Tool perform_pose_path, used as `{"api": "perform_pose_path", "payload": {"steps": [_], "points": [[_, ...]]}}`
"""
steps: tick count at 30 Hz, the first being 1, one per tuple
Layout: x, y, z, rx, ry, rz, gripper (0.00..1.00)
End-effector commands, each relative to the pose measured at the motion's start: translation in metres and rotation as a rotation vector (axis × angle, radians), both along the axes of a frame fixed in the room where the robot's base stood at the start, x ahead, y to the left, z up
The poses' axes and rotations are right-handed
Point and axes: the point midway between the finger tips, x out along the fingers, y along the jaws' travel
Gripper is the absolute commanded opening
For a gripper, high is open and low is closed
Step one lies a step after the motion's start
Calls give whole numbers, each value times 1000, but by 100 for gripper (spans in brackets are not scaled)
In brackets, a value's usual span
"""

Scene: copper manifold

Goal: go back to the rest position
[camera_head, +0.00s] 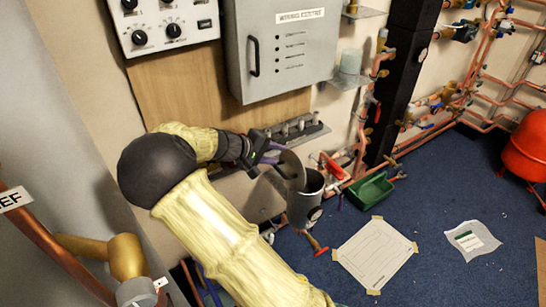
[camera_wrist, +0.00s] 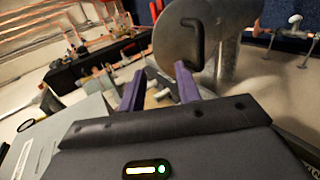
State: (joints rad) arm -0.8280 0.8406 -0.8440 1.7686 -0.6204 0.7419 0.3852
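My gripper (camera_head: 274,152) is at the end of my cream-sleeved arm, in front of the wall and just above a grey cylindrical canister (camera_head: 303,208). In the wrist view its two purple fingers (camera_wrist: 160,88) stand apart with nothing clearly held between them. A round grey lid (camera_head: 293,170) stands tilted up at the canister's mouth, close to the fingertips. In the wrist view the lid (camera_wrist: 215,30) with its dark handle (camera_wrist: 190,45) lies just beyond the right finger. I cannot tell if that finger touches it.
A grey electrical cabinet (camera_head: 283,45) and a control panel (camera_head: 165,22) hang on the wall above. A green tray (camera_head: 371,191) and a taped paper sheet (camera_head: 374,254) lie on the blue floor. Copper pipes (camera_head: 490,75) run along the right wall.

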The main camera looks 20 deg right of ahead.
Motion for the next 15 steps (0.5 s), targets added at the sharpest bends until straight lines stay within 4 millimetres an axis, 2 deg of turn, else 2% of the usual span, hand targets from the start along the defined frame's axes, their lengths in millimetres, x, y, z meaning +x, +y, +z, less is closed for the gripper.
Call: {"api": "perform_pose_path", "payload": {"steps": [10,15], "points": [[-2,-2,-1,7,3,-4,33],[-22,-15,-16,116,35,-47,33]]}}
